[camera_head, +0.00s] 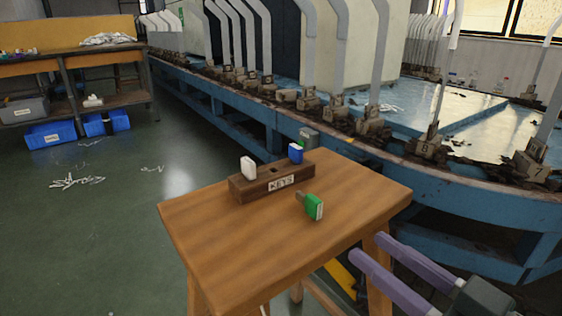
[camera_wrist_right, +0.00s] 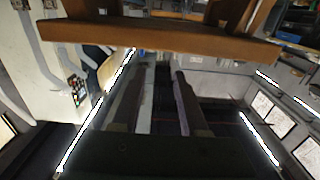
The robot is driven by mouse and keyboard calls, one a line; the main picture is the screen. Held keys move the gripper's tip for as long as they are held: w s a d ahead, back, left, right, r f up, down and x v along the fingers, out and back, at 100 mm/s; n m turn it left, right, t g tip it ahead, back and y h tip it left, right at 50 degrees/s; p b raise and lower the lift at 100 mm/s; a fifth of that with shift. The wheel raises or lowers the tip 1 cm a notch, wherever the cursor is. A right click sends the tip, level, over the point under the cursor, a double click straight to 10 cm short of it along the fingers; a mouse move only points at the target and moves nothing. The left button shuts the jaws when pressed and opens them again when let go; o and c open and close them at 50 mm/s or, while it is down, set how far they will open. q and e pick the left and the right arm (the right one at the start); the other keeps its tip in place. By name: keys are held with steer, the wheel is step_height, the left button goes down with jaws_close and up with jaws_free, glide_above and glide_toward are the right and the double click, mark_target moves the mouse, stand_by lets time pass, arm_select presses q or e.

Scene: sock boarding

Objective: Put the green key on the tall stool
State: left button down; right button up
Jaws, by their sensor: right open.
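The green key (camera_head: 313,206) lies on the wooden top of the tall stool (camera_head: 220,250), in front of and to the right of a dark wooden block (camera_head: 285,182) labelled KEYS. It is apart from any gripper. My right gripper (camera_head: 368,249) is open and empty, off the stool's front right side, with its two purple fingers pointing toward the stool. In the right wrist view its fingers (camera_wrist_right: 164,73) are spread with nothing between them, and the stool's edge (camera_wrist_right: 170,42) crosses above them. My left gripper is not in view.
A white key (camera_head: 248,167) and a blue key (camera_head: 295,153) stand in the block. A blue machine rail (camera_head: 250,130) with several metal sock forms runs behind the stool. A workbench (camera_head: 105,50) with bins is at the far left. The stool top's left and front are clear.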

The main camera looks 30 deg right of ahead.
steer(key=f+g, duration=0.1)
steer(key=a+g, duration=0.1)
steer(key=a+f+g, duration=0.1)
steer(key=g, duration=0.1)
steer(key=shift+w+a+f, duration=0.2)
steer(key=shift+w+f, duration=0.15)
steer(key=s+a+n+g+h, duration=0.1)
steer(key=s+a+g, duration=0.3)
steer(key=s+g, duration=0.6)
steer(key=shift+s+a, duration=0.3)
steer(key=shift+s, duration=0.5)
steer(key=shift+r, duration=0.1)
